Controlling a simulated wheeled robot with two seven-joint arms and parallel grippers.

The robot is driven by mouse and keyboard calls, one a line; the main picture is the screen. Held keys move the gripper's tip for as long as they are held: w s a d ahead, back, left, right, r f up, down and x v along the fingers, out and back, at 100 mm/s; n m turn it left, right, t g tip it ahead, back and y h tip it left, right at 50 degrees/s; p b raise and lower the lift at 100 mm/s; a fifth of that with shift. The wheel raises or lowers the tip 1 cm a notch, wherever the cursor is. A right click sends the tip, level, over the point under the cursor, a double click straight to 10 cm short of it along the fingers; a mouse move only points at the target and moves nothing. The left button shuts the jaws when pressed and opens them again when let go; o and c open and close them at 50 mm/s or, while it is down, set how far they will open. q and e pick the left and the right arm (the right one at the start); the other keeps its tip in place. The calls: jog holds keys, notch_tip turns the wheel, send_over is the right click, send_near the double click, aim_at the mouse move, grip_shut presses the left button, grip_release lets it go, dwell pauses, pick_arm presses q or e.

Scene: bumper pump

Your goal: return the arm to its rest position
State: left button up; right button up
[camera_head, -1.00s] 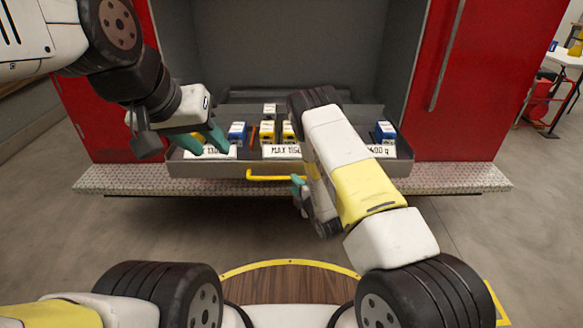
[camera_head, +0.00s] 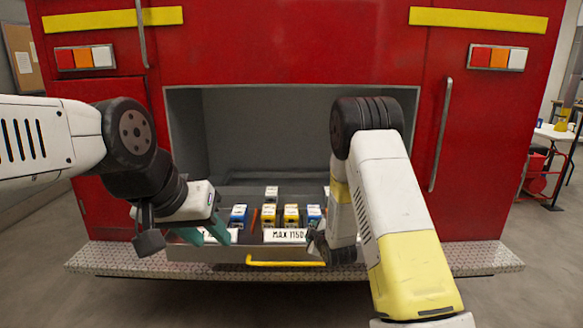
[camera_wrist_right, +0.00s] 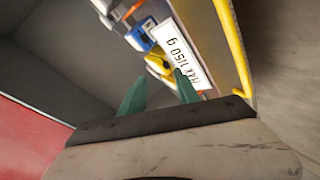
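My left gripper (camera_head: 204,235) reaches in from the left, over the left front part of the open drawer (camera_head: 190,253). Its teal fingers are apart, and I see nothing held between them. My right arm (camera_head: 385,190) is bent in front of the drawer's right part. My right gripper (camera_head: 318,240) is near the drawer's front edge, mostly hidden by its own wrist in the head view. In the right wrist view its teal fingers (camera_wrist_right: 160,92) are apart and empty, with the drawer's label and small boxes beyond them.
The drawer holds blue boxes (camera_head: 238,216) and yellow boxes (camera_head: 291,215) behind a "MAX 1150" label (camera_head: 286,236). A yellow handle (camera_head: 285,263) runs along its front. A metal step (camera_head: 110,258) juts from the red truck (camera_head: 300,45). A white table (camera_head: 555,133) stands far right.

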jog(key=s+d+r+m+g, duration=0.2)
jog(key=s+d+r+m, duration=0.15)
jog(key=s+r, duration=0.4)
jog(key=s+d+r+m+g, duration=0.15)
jog(key=s+r+m, duration=0.25)
jog(key=r, duration=0.7)
jog(key=s+d+r+m+g, duration=0.1)
jog(key=s+r+m+g, duration=0.1)
jog(key=s, duration=1.1)
jog(key=s+d+r+m+g, duration=0.1)
jog(key=s+r+m, duration=0.3)
jog(key=s, duration=1)
jog(key=shift+r+g+h, duration=0.3)
jog(key=shift+r+g, duration=0.05)
jog(key=shift+r, duration=0.15)
jog(key=shift+w+d+m, duration=0.1)
jog(key=shift+m, duration=0.15)
